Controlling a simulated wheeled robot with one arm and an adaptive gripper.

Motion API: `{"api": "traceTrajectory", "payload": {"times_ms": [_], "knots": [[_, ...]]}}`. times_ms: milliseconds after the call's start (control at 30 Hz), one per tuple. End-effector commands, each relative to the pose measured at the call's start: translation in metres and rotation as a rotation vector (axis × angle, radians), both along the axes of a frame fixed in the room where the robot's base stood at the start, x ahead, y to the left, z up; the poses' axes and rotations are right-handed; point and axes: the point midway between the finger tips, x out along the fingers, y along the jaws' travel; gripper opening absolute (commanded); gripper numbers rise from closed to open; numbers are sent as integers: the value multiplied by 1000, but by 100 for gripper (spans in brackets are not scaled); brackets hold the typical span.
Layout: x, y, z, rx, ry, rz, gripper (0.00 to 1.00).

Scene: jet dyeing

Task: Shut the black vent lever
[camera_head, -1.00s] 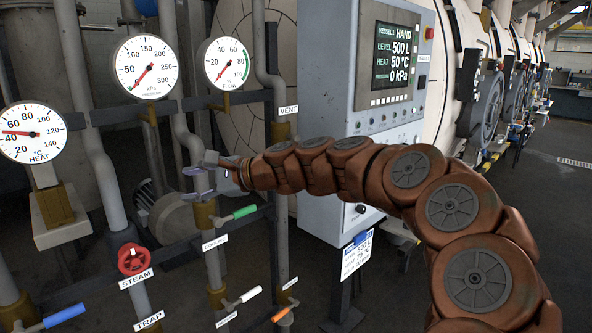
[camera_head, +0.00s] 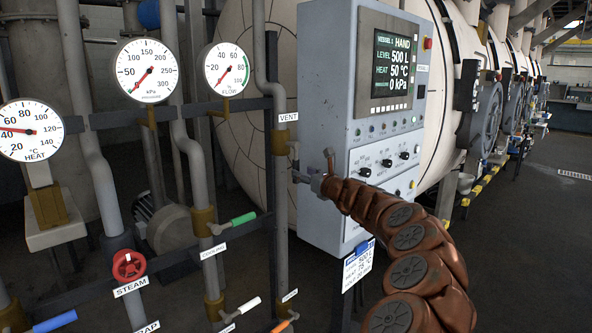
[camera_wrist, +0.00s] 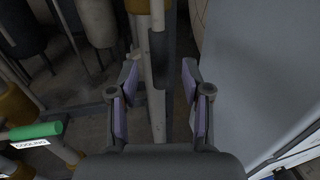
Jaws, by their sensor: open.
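The black vent lever (camera_wrist: 158,48) hangs straight down along its grey upright pipe (camera_wrist: 156,110) in the wrist view, just below a brass valve body. In the head view the brass vent valve (camera_head: 280,138) sits beside the VENT label (camera_head: 288,117); the lever is too small to make out clearly there. My gripper (camera_wrist: 160,88) is open, with its purple-padded fingers on either side of the pipe and the lower part of the lever. I cannot tell whether a finger touches it. In the head view my gripper (camera_head: 299,179) is beside the vent pipe, left of the control cabinet.
The grey control cabinet (camera_head: 341,150) stands close on the right. A green cooling lever (camera_head: 243,218) is below left, and a red steam handwheel (camera_head: 128,265) is farther left. Gauges and pipes fill the left side. Open floor (camera_head: 545,200) lies at the far right.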

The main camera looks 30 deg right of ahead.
Motion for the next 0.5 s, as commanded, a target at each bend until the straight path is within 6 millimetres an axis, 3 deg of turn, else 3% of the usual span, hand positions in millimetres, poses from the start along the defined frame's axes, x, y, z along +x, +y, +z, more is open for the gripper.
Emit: {"api": "traceTrajectory", "payload": {"times_ms": [500], "knots": [[41, 1, 2, -3, -1, 0, 49]]}}
